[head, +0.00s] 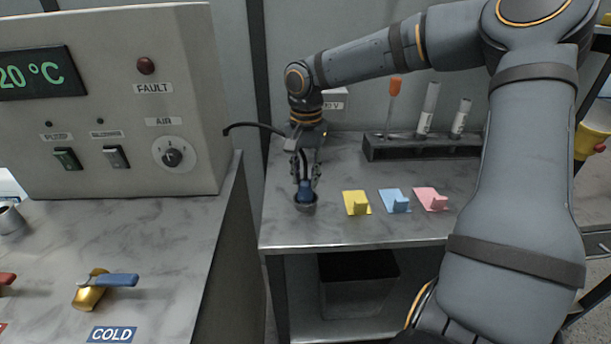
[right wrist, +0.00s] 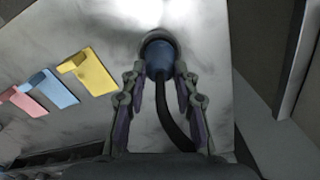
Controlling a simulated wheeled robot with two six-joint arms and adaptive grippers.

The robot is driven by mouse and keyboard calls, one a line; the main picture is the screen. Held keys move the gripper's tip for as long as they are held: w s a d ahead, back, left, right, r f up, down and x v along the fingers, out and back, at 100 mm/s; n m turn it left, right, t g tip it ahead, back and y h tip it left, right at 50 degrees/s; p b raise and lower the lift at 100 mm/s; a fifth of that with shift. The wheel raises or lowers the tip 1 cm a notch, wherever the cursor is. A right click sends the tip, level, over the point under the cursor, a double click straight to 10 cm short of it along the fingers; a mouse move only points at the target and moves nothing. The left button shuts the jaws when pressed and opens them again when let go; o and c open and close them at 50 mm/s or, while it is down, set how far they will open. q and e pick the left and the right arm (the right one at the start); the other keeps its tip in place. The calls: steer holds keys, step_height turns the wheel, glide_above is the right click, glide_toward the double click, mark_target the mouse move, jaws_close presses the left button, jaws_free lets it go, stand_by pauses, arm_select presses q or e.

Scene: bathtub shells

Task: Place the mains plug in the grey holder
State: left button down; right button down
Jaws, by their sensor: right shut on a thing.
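The mains plug (head: 305,188) is blue with a black cable and points down, its lower end inside the rim of the round grey holder (head: 306,208) near the table's front left. How deep it sits is hidden. My right gripper (head: 305,178) points down from above and is shut on the plug. In the right wrist view the fingers (right wrist: 159,71) flank the back end of the blue plug (right wrist: 159,57), and the black cable runs back between them. The holder's dark rim (right wrist: 153,38) shows just beyond the plug. My left gripper is not in view.
Yellow (head: 356,203), blue (head: 395,201) and pink (head: 431,199) hooked pieces lie right of the holder. A dark rack (head: 420,148) with an orange-topped tool and tubes stands behind. A control box (head: 110,100) stands left, across a gap. A bin (head: 358,285) sits below.

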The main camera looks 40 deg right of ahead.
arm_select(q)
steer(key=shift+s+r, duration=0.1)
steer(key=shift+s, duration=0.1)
arm_select(e)
steer(key=shift+s+a+r, duration=0.1)
steer(key=c, duration=1)
jaws_free()
steer(key=shift+r, duration=0.1)
step_height(320, 180, up, 11)
steer(key=p, duration=0.2)
steer(key=shift+p, duration=0.35)
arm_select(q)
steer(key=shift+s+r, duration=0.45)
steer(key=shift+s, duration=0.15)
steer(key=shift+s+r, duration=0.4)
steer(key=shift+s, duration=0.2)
arm_select(e)
steer(key=shift+r, duration=0.45)
